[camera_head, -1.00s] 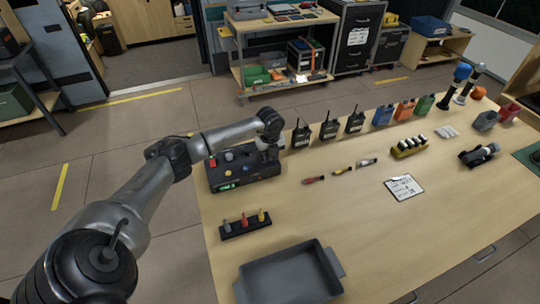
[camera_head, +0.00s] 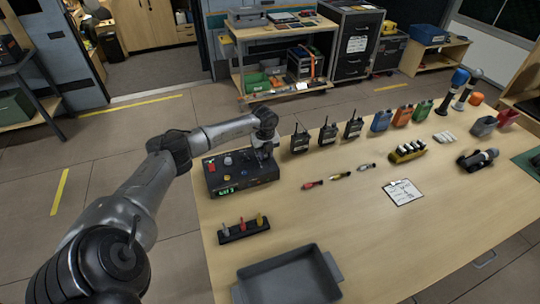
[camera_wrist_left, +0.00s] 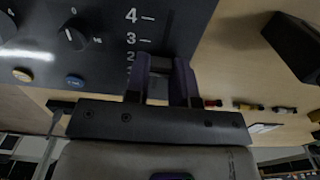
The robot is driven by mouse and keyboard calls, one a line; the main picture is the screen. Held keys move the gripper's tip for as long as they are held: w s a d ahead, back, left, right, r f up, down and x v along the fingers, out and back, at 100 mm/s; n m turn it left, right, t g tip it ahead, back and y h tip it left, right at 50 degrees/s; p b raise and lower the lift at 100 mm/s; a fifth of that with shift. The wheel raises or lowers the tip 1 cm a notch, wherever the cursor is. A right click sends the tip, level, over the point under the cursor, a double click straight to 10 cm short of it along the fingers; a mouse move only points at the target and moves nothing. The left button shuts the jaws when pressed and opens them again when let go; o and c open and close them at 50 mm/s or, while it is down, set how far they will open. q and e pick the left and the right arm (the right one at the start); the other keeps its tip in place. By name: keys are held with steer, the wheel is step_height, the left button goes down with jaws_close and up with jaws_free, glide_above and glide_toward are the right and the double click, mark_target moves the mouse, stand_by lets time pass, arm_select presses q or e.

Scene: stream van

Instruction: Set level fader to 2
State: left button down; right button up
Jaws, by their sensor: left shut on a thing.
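The dark control box (camera_head: 240,187) stands at the near left corner of the table, with knobs, buttons and a small green display (camera_head: 225,191) that seems to read 3. My left gripper (camera_head: 264,155) is over the box's right side, pointing down. In the left wrist view, the box's panel (camera_wrist_left: 100,38) shows a scale with 4, 3 and 2 beside a dark fader slot (camera_wrist_left: 168,18). My left gripper (camera_wrist_left: 165,75) is shut on the level fader at the slot, near the lower numbers. The fader's cap is mostly hidden between the fingers. My right gripper is not in view.
Several radios (camera_head: 328,136) stand right of the box. Three small screwdriver-like items (camera_head: 340,176) lie on the table. A rack with coloured pegs (camera_head: 243,230) and a grey tray (camera_head: 290,278) sit nearer.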

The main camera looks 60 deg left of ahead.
arm_select(q)
steer(key=c, duration=1)
jaws_free()
steer(key=shift+o, duration=0.2)
steer(key=shift+r, duration=0.1)
step_height(320, 180, up, 14)
steer(key=p, duration=0.2)
